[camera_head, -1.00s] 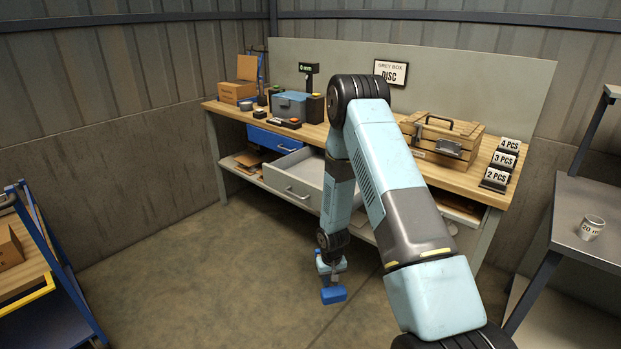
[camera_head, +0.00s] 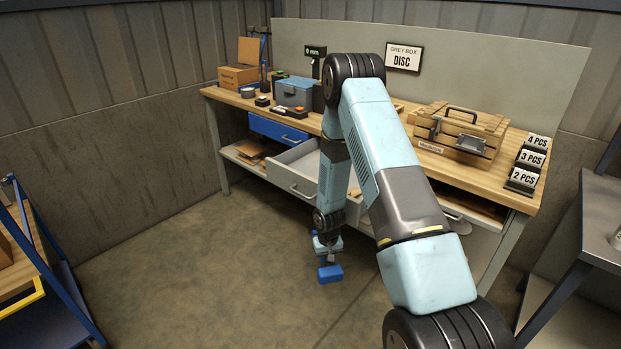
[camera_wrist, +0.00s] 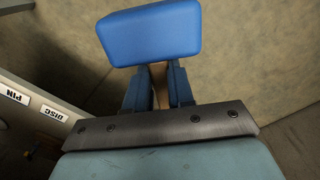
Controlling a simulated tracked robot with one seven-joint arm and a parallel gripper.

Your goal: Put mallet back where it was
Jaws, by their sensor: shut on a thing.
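The mallet has a blue block head (camera_head: 330,273), which shows below my gripper (camera_head: 328,252) in the head view. In the wrist view the blue head (camera_wrist: 150,34) lies just beyond the fingertips. My gripper (camera_wrist: 159,85) is shut on the mallet's light brown handle (camera_wrist: 158,84), most of which the fingers hide. The mallet is held in front of the workbench, over the floor. An open grey drawer (camera_head: 292,180) of the bench is behind and left of my arm.
The workbench (camera_head: 480,180) carries a wooden crate (camera_head: 460,132), a blue-grey box (camera_head: 294,92), a cardboard box (camera_head: 238,76) and number signs (camera_head: 527,160). A blue drawer (camera_head: 278,130) is slightly open. A blue-framed cart (camera_head: 60,290) stands left. Floor (camera_head: 190,270) between is clear.

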